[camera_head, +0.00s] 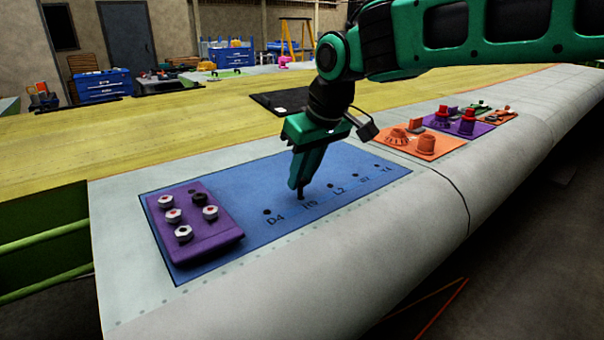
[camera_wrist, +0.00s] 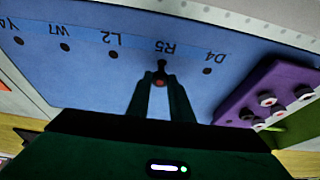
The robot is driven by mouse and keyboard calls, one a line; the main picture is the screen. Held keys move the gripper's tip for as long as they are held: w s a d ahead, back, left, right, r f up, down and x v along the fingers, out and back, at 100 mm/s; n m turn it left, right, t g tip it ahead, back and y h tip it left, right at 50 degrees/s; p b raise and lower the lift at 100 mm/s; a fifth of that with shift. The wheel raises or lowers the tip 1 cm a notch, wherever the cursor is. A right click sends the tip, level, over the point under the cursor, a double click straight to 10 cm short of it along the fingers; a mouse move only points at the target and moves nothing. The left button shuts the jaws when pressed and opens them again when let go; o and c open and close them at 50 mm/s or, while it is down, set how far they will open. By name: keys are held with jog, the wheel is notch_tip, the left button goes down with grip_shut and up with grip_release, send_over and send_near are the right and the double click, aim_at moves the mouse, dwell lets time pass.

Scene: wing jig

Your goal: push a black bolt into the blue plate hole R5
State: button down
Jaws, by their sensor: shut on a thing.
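The blue plate (camera_head: 240,235) lies on the grey wing surface, with a row of labelled holes. My gripper (camera_head: 299,186) points down over the plate, shut on a black bolt (camera_head: 301,196). In the wrist view, the bolt (camera_wrist: 160,78) sits between the two fingertips (camera_wrist: 161,84), with a reddish spot at its head. Its dark end is at the label R5 (camera_wrist: 165,48). The R5 hole itself is covered by the bolt; I cannot tell how far the bolt is in. The D4 hole (camera_wrist: 207,71) and L2 hole (camera_wrist: 113,55) beside it look empty.
A purple block (camera_head: 208,243) with several white bolts and a black one (camera_head: 198,198) stands at the plate's left end. Orange (camera_head: 436,153) and purple (camera_head: 483,129) trays with parts lie to the right. A black mat (camera_head: 275,101) lies behind my gripper.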

jog(key=shift+s+d, duration=0.1)
jog(key=shift+s, duration=0.1)
jog(key=shift+f, duration=0.1)
dwell(0.4)
jog(key=shift+f, duration=1.1)
jog(key=c, duration=1.5)
grip_release()
jog(key=shift+r, duration=0.15)
jog(key=v, duration=1)
jog(key=shift+d+r, duration=0.15)
jog(key=shift+r, duration=0.05)
